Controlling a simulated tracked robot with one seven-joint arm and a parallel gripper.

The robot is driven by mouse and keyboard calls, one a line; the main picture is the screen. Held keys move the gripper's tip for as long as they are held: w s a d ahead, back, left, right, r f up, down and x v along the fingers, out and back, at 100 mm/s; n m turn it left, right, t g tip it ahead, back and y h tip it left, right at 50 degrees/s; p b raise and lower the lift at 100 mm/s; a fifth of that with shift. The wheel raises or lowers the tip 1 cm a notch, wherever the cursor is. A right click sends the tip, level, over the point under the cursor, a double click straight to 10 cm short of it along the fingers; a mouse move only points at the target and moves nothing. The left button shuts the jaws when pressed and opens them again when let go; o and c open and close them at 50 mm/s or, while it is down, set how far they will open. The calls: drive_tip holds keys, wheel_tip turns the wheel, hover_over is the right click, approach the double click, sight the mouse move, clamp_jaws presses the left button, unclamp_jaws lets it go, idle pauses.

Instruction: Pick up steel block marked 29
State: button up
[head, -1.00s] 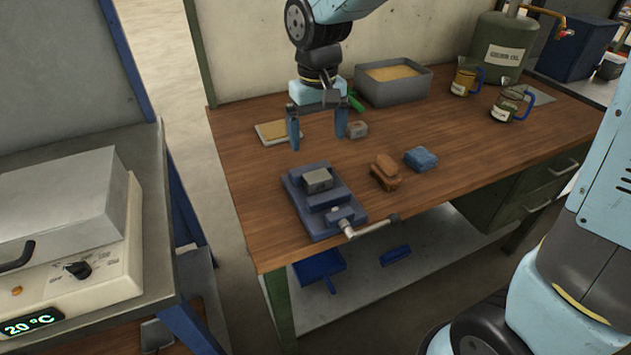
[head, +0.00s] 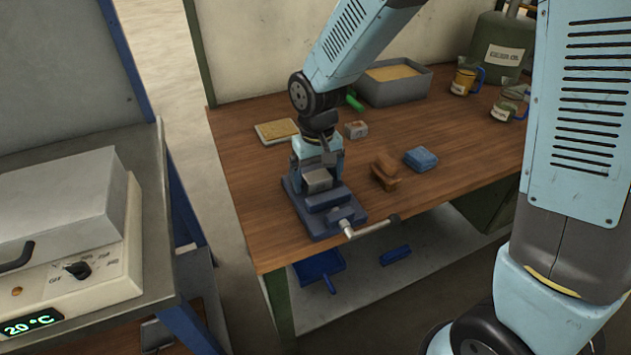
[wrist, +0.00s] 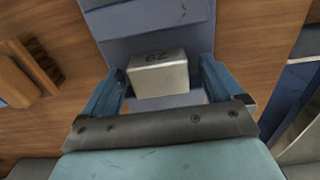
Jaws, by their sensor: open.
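The steel block marked 29 (wrist: 158,76) is a grey metal block; its number shows in the wrist view. In the head view the block (head: 318,181) sits on the blue vise (head: 325,213) at the front left of the wooden bench. My gripper (wrist: 160,88) is open, with one blue finger on each side of the block and a visible gap on at least the left side. In the head view my gripper (head: 318,170) is low over the vise, right at the block, and its fingers are partly hidden.
A second small block (head: 356,130) lies behind the vise beside a yellow-topped pad (head: 276,131). A brown brush (head: 385,171) and a blue sponge (head: 420,159) lie to the right. The vise handle (head: 370,228) sticks out over the front edge. A sand-filled tray (head: 395,84) stands at the back.

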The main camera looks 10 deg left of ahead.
drive_tip(key=shift+f, duration=0.25)
drive_tip(key=shift+c, duration=0.3)
drive_tip(key=shift+r, duration=0.1)
drive_tip(key=c, duration=1.7)
